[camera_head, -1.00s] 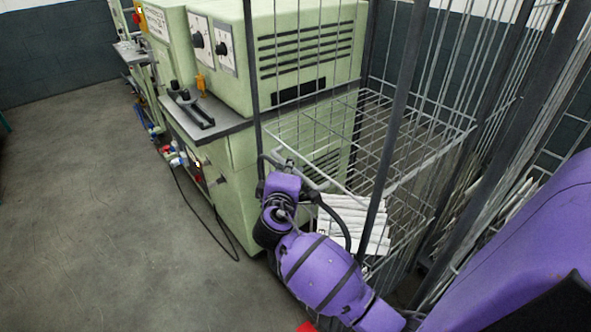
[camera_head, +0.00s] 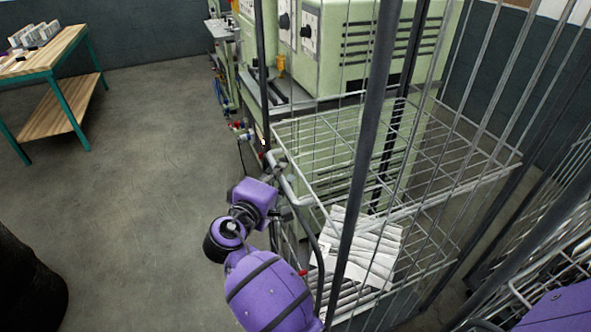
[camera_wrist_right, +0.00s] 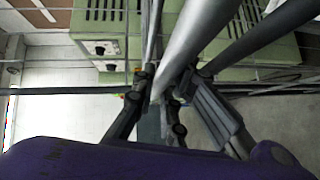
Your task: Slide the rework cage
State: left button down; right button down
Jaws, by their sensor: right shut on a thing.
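The rework cage is a tall wire-mesh cage with dark posts (camera_head: 364,140), filling the centre and right of the head view. It has a wire shelf (camera_head: 305,130) and, lower down, a stack of white pleated filters (camera_head: 375,248). My right gripper (camera_head: 279,180) is at the cage's near left side, shut on its grey tubular handle (camera_head: 293,192). In the right wrist view, the gripper's dark fingers (camera_wrist_right: 165,105) lie on both sides of the grey bar (camera_wrist_right: 190,45); their exact contact is partly hidden. My left gripper is out of view.
A green machine (camera_head: 330,25) stands just behind the cage, with hoses and fittings along its left side. A wooden workbench with teal legs (camera_head: 85,115) stands at the far left. Open grey floor (camera_head: 150,210) lies between bench and cage. More wire mesh is at the right.

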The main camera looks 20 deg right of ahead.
jog(key=shift+a+r, duration=0.1)
jog(key=shift+a, duration=0.55)
jog(key=c, duration=1.8)
grip_release()
jog(key=shift+o, duration=0.2)
jog(key=shift+s, duration=0.1)
jog(key=v, duration=1.1)
jog(key=shift+s+a, duration=0.3)
